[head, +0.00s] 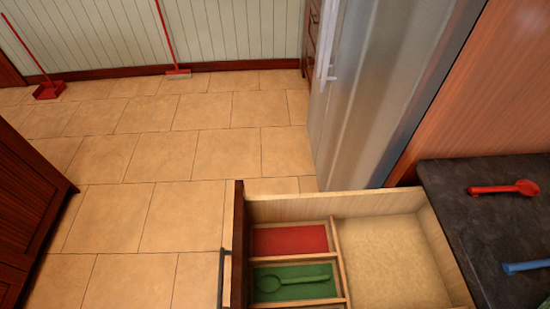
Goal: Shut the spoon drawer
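The spoon drawer (279,206) is pulled open at the lower middle of the head view, its wooden front (238,245) facing left. A dark bar handle (222,278) is on that front. Inside are a red compartment (290,239), a green compartment (318,270) and a wide bare wooden section (392,262). A green spoon (292,282) lies in the green compartment. The near end of the drawer is cut off by the bottom edge of the picture. My gripper is not in view.
A red spoon (506,188) and a partly cut-off blue utensil (527,267) lie on the dark counter (452,181) at right. A metal fridge (365,90) stands behind the drawer. A wooden cabinet (30,205) is at left. Tiled floor (150,215) between is clear.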

